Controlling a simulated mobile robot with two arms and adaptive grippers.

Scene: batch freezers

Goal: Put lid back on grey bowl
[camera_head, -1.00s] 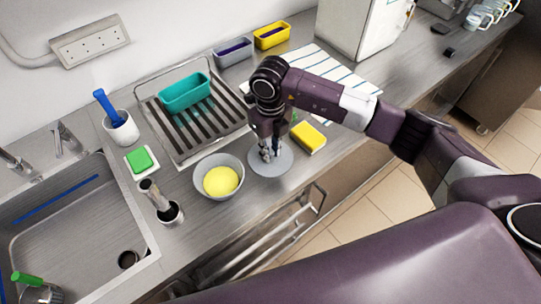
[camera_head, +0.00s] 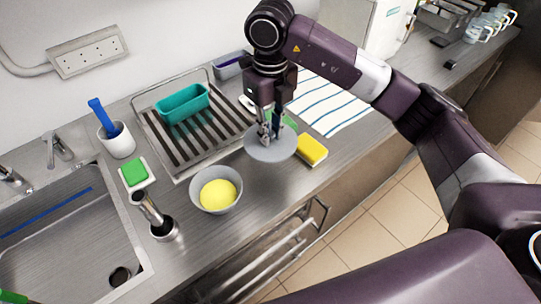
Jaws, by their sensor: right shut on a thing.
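The grey bowl (camera_head: 200,204) stands uncovered on the steel counter, with a yellow round mass (camera_head: 218,194) inside it. A flat round grey lid (camera_head: 262,152) is to the right of the bowl and a little farther back. My right gripper (camera_head: 268,138) points down from above and is shut on the lid near its middle; its fingertips hide the grip point. The lid appears level and raised off the counter, apart from the bowl. My left gripper is not in view.
A yellow sponge (camera_head: 313,150) lies just right of the lid. A drying rack (camera_head: 160,147) with a teal container (camera_head: 183,103) stands behind the bowl. A metal utensil in a holder (camera_head: 163,228), a green sponge (camera_head: 134,171) and the sink (camera_head: 60,245) are to the left.

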